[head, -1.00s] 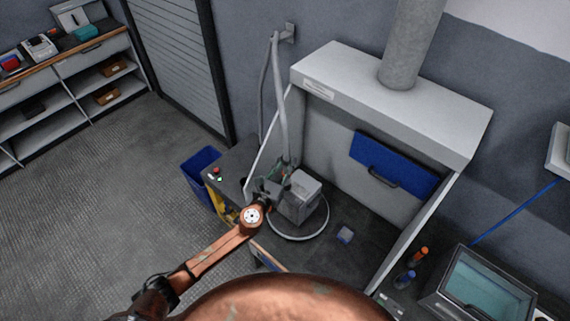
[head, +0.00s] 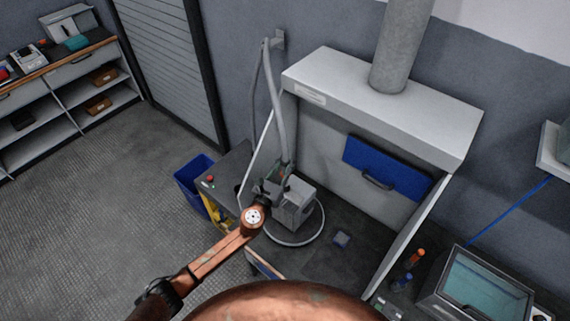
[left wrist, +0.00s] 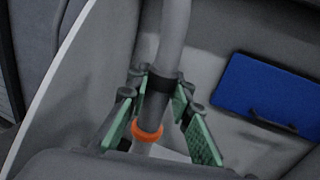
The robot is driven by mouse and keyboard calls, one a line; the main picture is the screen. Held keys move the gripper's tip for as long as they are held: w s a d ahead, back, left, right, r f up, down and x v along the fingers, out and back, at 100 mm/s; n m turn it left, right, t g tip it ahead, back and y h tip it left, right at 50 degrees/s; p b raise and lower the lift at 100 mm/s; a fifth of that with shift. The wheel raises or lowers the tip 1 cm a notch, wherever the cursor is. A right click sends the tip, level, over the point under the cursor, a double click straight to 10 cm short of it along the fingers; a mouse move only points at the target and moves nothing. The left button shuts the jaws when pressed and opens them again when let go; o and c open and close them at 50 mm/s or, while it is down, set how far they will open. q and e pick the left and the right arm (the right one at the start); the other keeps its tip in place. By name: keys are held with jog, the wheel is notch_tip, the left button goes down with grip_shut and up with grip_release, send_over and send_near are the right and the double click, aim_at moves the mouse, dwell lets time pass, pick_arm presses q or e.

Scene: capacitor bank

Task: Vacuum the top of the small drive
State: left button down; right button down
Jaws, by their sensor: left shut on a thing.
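A grey box-shaped unit with a pale top, which looks like the small drive (head: 295,209), stands inside the open hood on its dark floor. My left gripper (head: 276,184) is at the drive's upper left side. It is shut on the grey vacuum hose's wand (left wrist: 152,122), which has a black collar and an orange ring. The green finger pads lie on both sides of the wand in the left wrist view. The hose (head: 278,120) rises to a wall bracket. The wand's tip is hidden, so I cannot tell whether it touches the drive. My right gripper is not in view.
A blue panel with a handle (head: 386,168) is on the hood's back wall. A blue bin (head: 192,184) stands left; a glass-topped box (head: 484,284) is at right.

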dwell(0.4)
pick_arm(q)
jog(key=shift+s+d, duration=0.15)
jog(key=shift+d, duration=0.05)
jog(key=shift+s+d+p, duration=0.3)
jog(key=shift+s+d, duration=0.2)
jog(key=shift+d, duration=0.15)
jog(key=shift+s+d+p, duration=0.3)
jog(key=shift+s+d, duration=0.15)
jog(key=shift+d, duration=0.3)
jog(key=shift+s+d+p, duration=0.5)
jog(key=shift+s+d, duration=0.6)
jog(key=shift+d, duration=0.3)
